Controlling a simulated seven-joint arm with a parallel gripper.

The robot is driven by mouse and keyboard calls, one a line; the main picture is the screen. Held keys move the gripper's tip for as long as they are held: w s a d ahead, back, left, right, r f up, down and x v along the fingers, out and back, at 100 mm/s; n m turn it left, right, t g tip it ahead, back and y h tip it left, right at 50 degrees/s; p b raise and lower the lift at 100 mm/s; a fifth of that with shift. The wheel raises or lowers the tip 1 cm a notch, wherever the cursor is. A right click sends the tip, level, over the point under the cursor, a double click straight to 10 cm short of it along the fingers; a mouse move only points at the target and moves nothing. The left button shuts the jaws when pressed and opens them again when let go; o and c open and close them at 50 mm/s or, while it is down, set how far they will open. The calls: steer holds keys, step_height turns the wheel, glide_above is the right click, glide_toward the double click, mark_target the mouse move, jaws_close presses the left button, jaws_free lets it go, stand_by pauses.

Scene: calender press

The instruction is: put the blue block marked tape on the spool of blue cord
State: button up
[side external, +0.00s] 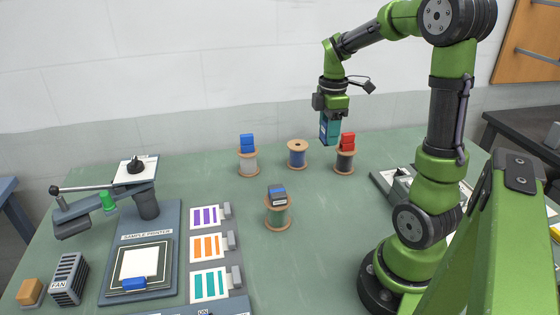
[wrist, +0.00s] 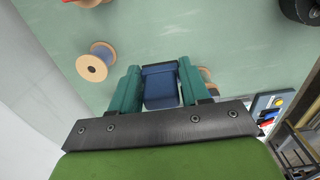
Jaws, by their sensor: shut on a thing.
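My gripper (side external: 330,143) is shut on a blue block (wrist: 160,86), held between its teal fingers well above the table. In the side view the fingers mostly hide this block, and I cannot read its marking. The spool of blue cord (side external: 297,154) stands upright at the back of the table, its wooden top bare. It is left of and below my gripper in the side view. In the wrist view, a bare-topped spool with bluish cord (wrist: 91,67) stands left of the held block, apart from it.
A spool with a red block (side external: 347,141) stands right of the blue cord spool. A spool with a blue block (side external: 247,142) stands to its left. A green-cord spool (side external: 278,216) nearer the front carries a dark and blue block. The sample printer (side external: 146,240) is at left.

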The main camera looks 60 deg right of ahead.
step_height(320, 180, down, 4)
steer(key=shift+a+r, duration=0.15)
steer(key=shift+r, duration=0.05)
steer(key=shift+w+f, duration=0.1)
steer(key=shift+f, duration=0.15)
glide_above(300, 144)
steer(key=shift+a+f, duration=0.1)
steer(key=shift+f, duration=2.45)
steer(key=shift+f, duration=0.1)
steer(key=o, duration=1)
steer(key=shift+o, duration=0.2)
